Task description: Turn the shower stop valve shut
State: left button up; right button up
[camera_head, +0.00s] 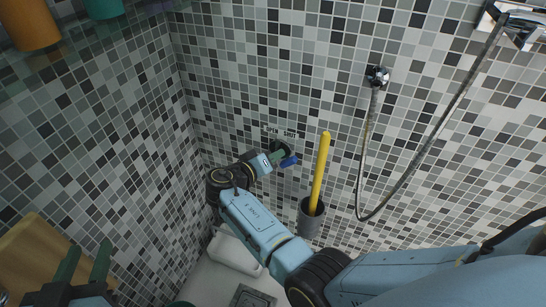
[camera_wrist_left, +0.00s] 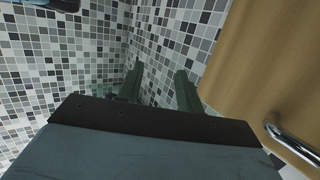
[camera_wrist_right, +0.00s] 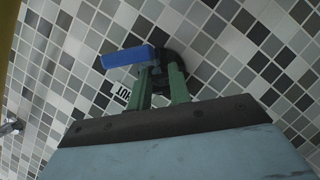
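The valve has a blue lever handle (camera_wrist_right: 128,57) and a dark round hub (camera_wrist_right: 176,58) on the tiled wall. In the head view the blue handle (camera_head: 289,161) points to the right and slightly down, below wall lettering (camera_head: 281,132). My right gripper (camera_wrist_right: 162,70) is at the valve, its green fingers apart, with their tips close to the hub and the lever's base. Whether they touch is unclear. Part of the lettering shows beside a finger. My left gripper (camera_head: 86,256) is open and empty at the lower left, away from the valve; it also shows in the left wrist view (camera_wrist_left: 160,76).
A shower hose (camera_head: 400,185) hangs from a wall outlet (camera_head: 377,76). A wooden panel (camera_wrist_left: 268,65) with a metal handle is near my left gripper.

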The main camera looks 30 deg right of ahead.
jog(key=o, duration=0.5)
jog(key=shift+c, duration=0.2)
jog(key=shift+a, duration=0.1)
pick_arm(q)
jog(key=s+a+f+g+y+p, duration=0.1)
jog(key=s+a+f+g+p, duration=0.1)
jog(key=f+g, duration=0.3)
jog(key=shift+s+a+f+y, duration=0.2)
jog(key=shift+s+f+y, duration=0.1)
jog(key=shift+s+f, duration=0.6)
pick_arm(e)
jog(key=v, duration=0.7)
jog(key=shift+s+a, duration=0.1)
